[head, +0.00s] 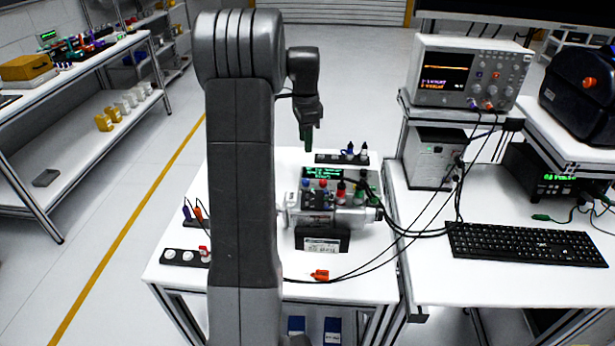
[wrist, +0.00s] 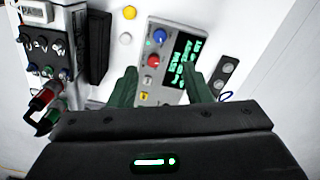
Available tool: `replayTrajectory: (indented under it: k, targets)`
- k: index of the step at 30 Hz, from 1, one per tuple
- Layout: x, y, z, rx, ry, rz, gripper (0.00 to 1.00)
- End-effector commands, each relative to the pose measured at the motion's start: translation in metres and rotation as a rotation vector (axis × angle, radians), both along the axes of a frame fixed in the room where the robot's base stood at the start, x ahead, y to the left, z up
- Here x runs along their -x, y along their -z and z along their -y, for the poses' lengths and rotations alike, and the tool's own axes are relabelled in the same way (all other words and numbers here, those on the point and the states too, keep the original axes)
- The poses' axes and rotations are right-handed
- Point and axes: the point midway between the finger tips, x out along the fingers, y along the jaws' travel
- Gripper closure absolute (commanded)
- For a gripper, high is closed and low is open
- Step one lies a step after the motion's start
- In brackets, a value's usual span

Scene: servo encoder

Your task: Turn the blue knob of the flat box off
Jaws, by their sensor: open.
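The flat box (wrist: 150,82) is a light grey panel with a dark screen (wrist: 180,70) of green text. Its blue knob (wrist: 160,36) sits near the top of the panel in the wrist view, above a red knob (wrist: 153,61). The blue knob also shows small in the head view (head: 306,183). My gripper (wrist: 159,69) is open, with green fingers on either side of the panel in that view and nothing between them. The blue knob lies beyond the fingertips. In the head view my gripper (head: 308,140) hangs above and behind the box, apart from it. The knob's pointer is too small to read.
A unit with several coloured plugs (wrist: 45,70) stands beside the box. Black cables (head: 400,232) run right to the bench with the oscilloscope (head: 470,75). A black strip with plugs (head: 342,159) lies behind. An orange piece (head: 320,275) lies at the table's front.

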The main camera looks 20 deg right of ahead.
Motion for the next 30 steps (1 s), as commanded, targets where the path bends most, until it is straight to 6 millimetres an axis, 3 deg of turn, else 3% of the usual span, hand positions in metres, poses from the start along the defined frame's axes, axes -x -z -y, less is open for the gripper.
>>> replayTrajectory:
  k: [8,21,30]
  targets:
    - [0.000,0.030,0.000,-0.001,0.014,-0.004,0.56]
    - [0.000,0.117,0.000,-0.001,0.012,-0.002,0.56]
    - [0.000,0.138,0.000,0.000,0.012,0.001,0.56]
